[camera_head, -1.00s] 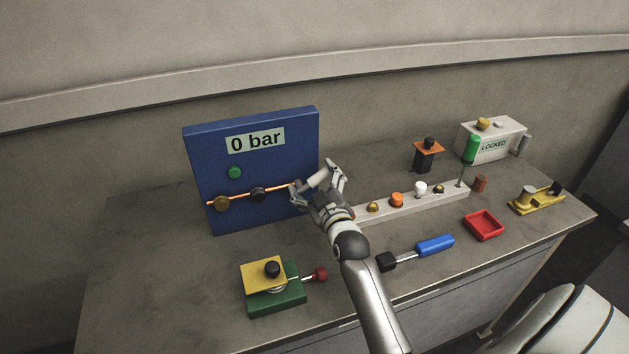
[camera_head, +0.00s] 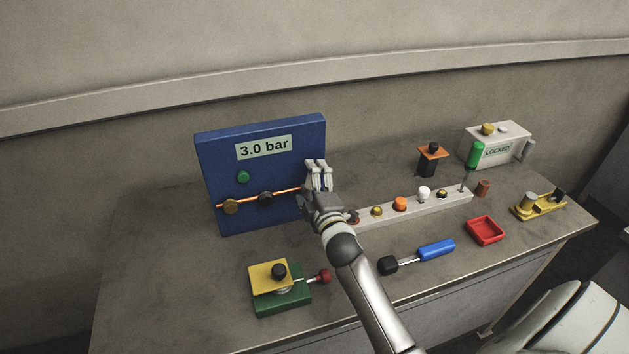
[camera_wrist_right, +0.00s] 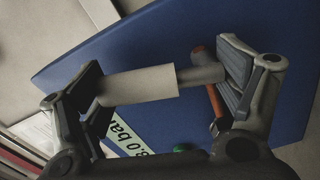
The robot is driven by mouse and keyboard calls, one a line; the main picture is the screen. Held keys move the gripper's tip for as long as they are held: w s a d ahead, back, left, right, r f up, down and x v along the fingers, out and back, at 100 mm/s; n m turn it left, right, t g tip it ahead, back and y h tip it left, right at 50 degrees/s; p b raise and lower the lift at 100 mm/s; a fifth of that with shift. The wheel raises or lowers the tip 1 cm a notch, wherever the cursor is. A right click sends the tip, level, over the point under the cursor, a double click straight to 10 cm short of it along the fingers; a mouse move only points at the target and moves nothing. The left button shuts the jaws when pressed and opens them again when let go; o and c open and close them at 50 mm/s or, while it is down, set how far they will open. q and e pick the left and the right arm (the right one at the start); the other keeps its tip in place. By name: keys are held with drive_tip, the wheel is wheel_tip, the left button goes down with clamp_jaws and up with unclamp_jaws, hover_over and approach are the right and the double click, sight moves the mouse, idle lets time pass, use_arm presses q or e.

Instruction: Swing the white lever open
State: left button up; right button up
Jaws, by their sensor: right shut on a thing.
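The white lever (camera_wrist_right: 140,85) is a pale cylinder with a grey end, in front of the blue panel (camera_head: 285,175). In the wrist view it spans between the two fingers of my right gripper (camera_wrist_right: 165,86), which is shut on it. In the head view my right gripper (camera_head: 317,177) is at the panel's right edge and hides the lever. The panel's display (camera_head: 264,147) reads 3.0 bar. My left gripper is not in view.
A grey strip with several knobs (camera_head: 412,206) lies right of my arm. A blue-handled tool (camera_head: 436,250) and a red tray (camera_head: 485,231) are nearer the front. A green and yellow fixture (camera_head: 282,303) stands front left. A white box (camera_head: 503,144) reads LOCKED at the back right.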

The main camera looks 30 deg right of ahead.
drive_tip(key=shift+w+a+r+n, duration=0.1)
drive_tip(key=shift+a+n, duration=0.15)
drive_tip(key=shift+n, duration=0.4)
drive_tip(key=shift+w+a+n, duration=0.1)
drive_tip(key=shift+a+n, duration=0.1)
drive_tip(key=shift+n, duration=0.45)
